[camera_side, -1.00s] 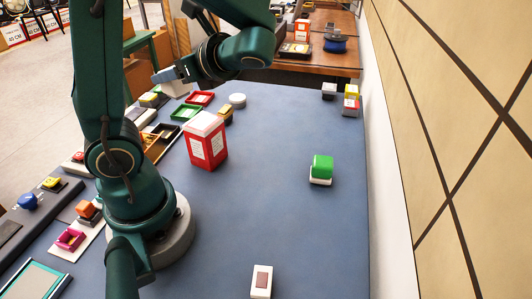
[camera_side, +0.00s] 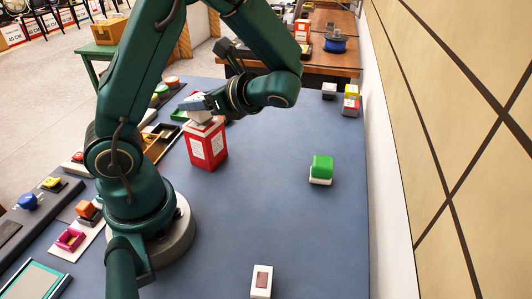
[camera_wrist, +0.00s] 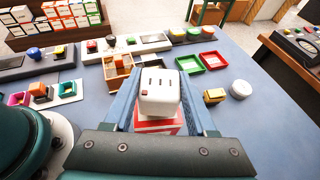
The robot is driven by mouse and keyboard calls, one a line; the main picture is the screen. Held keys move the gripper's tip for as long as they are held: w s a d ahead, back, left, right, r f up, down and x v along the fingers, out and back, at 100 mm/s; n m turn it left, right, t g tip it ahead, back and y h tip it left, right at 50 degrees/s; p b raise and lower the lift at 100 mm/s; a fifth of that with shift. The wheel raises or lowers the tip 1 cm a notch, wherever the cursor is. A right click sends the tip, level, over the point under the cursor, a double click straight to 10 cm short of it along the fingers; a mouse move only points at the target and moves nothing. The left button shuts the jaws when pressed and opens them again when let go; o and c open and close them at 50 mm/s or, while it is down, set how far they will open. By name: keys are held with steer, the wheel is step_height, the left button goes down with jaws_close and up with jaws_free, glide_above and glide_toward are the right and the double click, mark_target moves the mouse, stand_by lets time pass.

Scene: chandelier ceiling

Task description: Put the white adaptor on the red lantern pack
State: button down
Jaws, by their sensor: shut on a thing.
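The white adaptor (camera_wrist: 158,92) has slots and a small red mark on its face. My gripper (camera_wrist: 158,88) is shut on it, with one blue-grey finger on each side. The red lantern pack (camera_side: 207,148) is an upright red box with white labels, standing on the blue table. In the side view my gripper (camera_side: 198,103) and the adaptor (camera_side: 201,117) are over the pack's top. The adaptor is at or just above that top; I cannot tell whether they touch. In the wrist view the pack (camera_wrist: 160,125) shows below the adaptor, partly hidden by it.
A green block on a white base (camera_side: 321,170) and a white block with a brown patch (camera_side: 261,281) stand to the right and front. Red (camera_wrist: 214,60) and green (camera_wrist: 189,65) trays and a white disc (camera_wrist: 241,89) lie beyond the pack. The table's right part is mostly clear.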

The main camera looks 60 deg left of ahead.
steer(key=shift+f, duration=0.2)
steer(key=shift+c, duration=1)
jaws_free()
steer(key=shift+r, duration=0.1)
steer(key=shift+r, duration=0.2)
steer(key=v, duration=1.2)
steer(key=s+d+f+n+t+h, duration=0.2)
steer(key=s+d+n+t+h, duration=0.2)
steer(key=d+n+t+h, duration=0.4)
steer(key=n+t+h, duration=0.2)
steer(key=n+h, duration=0.2)
steer(key=n, duration=0.1)
steer(key=shift+s+t+h, duration=0.3)
